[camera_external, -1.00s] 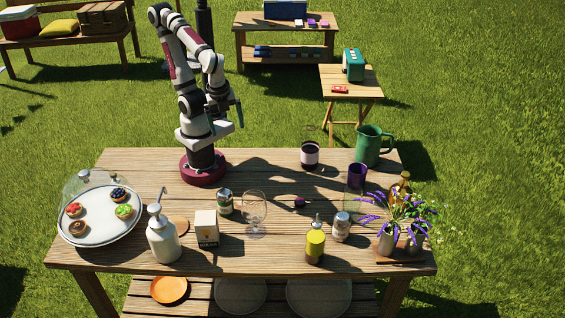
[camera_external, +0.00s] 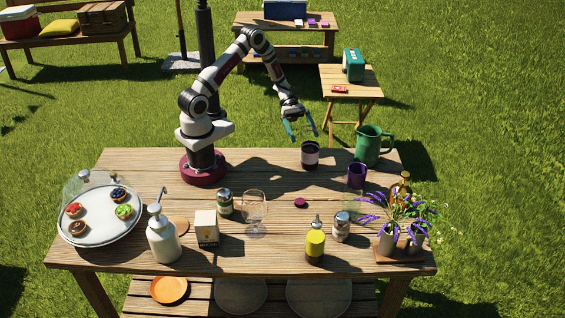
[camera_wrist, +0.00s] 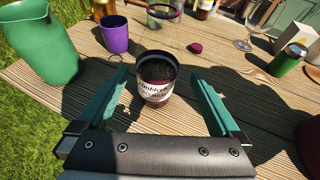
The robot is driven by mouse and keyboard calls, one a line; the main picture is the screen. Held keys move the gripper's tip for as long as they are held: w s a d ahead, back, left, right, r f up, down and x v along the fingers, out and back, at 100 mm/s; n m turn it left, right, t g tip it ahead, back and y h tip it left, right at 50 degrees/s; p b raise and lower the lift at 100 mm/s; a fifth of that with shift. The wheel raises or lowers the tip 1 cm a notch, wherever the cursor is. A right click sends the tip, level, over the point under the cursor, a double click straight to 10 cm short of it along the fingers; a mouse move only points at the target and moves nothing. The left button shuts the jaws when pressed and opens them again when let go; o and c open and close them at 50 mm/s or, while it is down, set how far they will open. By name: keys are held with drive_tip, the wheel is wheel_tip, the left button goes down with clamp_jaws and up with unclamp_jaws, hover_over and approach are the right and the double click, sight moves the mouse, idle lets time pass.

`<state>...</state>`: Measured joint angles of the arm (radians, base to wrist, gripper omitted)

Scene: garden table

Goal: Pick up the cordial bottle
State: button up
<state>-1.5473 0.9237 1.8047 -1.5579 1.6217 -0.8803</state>
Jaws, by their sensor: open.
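My gripper (camera_external: 300,131) is open and empty, above the table's far edge. In the wrist view its teal fingers (camera_wrist: 159,80) reach towards a short, wide, dark container (camera_wrist: 155,90) with a white and maroon label, which appears between and beyond the tips. That container (camera_external: 310,155) stands upright near the table's back edge. I cannot tell from the label which of these is the cordial bottle.
A green pitcher (camera_external: 368,146) and a purple cup (camera_external: 356,176) stand right of the dark container. A glass jar (camera_external: 351,204), a purple lid (camera_external: 300,202), a wine glass (camera_external: 254,208) and a yellow bottle (camera_external: 315,243) stand or lie nearer the front.

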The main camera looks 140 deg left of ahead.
sight(313, 155)
drive_tip(key=x, duration=0.6)
drive_tip(key=f+x, duration=0.1)
drive_tip(key=x, duration=0.2)
drive_tip(key=shift+w+a, duration=0.1)
drive_tip(key=shift+a, duration=0.05)
clamp_jaws()
